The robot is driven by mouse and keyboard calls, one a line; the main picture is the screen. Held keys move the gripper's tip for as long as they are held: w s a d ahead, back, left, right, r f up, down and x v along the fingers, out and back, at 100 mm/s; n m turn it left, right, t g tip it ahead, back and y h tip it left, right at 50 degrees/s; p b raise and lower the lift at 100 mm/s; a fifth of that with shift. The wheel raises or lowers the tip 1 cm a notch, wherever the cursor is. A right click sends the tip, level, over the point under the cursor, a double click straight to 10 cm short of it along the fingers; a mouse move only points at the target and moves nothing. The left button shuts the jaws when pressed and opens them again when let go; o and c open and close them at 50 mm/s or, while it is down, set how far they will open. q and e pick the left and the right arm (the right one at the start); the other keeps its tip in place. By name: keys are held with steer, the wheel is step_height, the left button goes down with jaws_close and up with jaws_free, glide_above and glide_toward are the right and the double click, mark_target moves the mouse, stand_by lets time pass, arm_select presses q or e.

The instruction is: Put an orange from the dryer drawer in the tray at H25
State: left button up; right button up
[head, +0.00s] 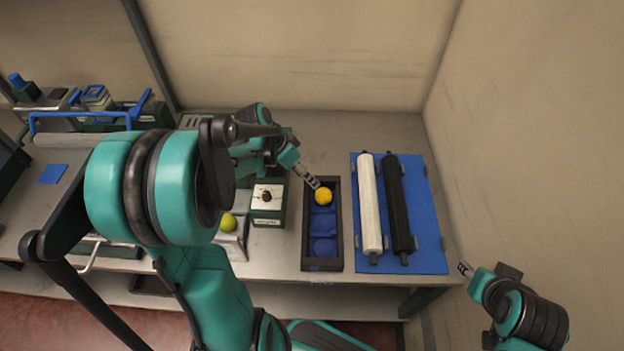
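A yellow-orange fruit (323,197) is at the far compartment of a narrow dark tray (336,262) with blue recesses. The nearer recesses look empty. My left gripper (314,184) is at the upper left of this fruit, its fingertips very close to it; whether they touch or grip it I cannot tell. A yellow-green fruit (229,222) rests on a small pale-topped device left of the tray. My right gripper (464,268) is off the table's right front, away from the fruits. No H25 label is readable. I cannot identify the dryer drawer; my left arm covers much of the left side.
A blue mat (431,220) right of the tray holds a white roller (369,205) and a black roller (397,205). A green box with a black knob (267,195) stands left of the tray. Equipment with a blue handle (35,125) is far left. Walls close the back and right.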

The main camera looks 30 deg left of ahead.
arm_select(q)
steer(key=s+d+r+n+t+y, duration=0.4)
steer(key=s+d+r, duration=0.4)
steer(key=s+d, duration=0.2)
steer(key=shift+s+d+r, duration=0.2)
steer(key=shift+s+d, duration=0.1)
steer(key=shift+s, duration=0.05)
steer(key=shift+f+b, duration=0.65)
steer(key=shift+f, duration=0.05)
